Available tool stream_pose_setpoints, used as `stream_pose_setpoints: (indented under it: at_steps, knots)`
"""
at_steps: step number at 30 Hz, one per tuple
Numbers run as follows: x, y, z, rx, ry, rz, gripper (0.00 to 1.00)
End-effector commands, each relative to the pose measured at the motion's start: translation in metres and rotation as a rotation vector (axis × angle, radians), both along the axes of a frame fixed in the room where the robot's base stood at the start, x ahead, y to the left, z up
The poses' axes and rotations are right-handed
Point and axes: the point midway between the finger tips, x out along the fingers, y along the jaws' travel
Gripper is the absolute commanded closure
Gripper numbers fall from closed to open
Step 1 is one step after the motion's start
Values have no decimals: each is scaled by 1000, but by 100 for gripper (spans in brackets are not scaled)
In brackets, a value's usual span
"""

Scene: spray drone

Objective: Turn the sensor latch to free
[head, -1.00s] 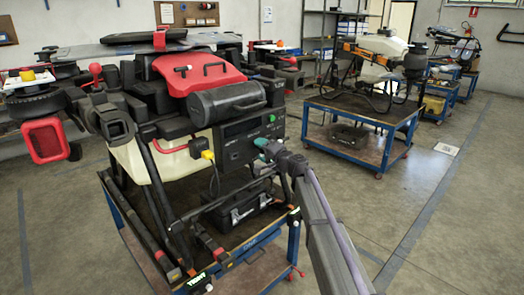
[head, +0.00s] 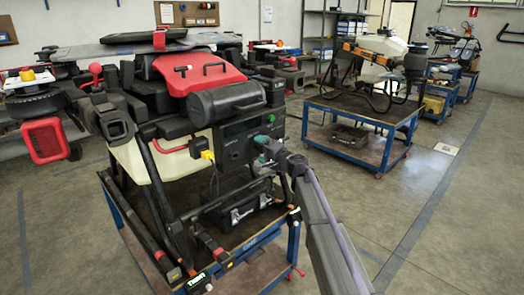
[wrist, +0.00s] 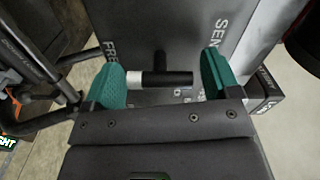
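The sensor latch (wrist: 163,77) shows in the wrist view as a short bar on a black stem. The bar is white on its left part and black on its right, and lies across the picture. It sits on a dark panel (wrist: 135,25) lettered FREE at the left and SEN… at the right. My gripper (wrist: 165,80) has its teal fingers apart, one beyond each end of the bar. The left finger is very close to the white end; I cannot tell if it touches. In the head view my gripper (head: 261,150) is at the drone's front panel and hides the latch.
The spray drone (head: 228,105) stands on a blue-framed cart (head: 245,245). A black case (head: 237,208) sits on the cart below the panel. A yellow connector (head: 206,154) hangs left of my gripper.

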Motion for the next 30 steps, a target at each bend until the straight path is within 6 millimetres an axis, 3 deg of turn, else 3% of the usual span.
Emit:
stream_pose_setpoints:
  at_steps: [8, 21, 30]
  knots:
    - [-7, -7, 0, 0, 0, -1, 18]
    - [-69, -78, 0, 0, 0, -1, 18]
    - [-71, -82, 0, 0, 0, 0, 18]
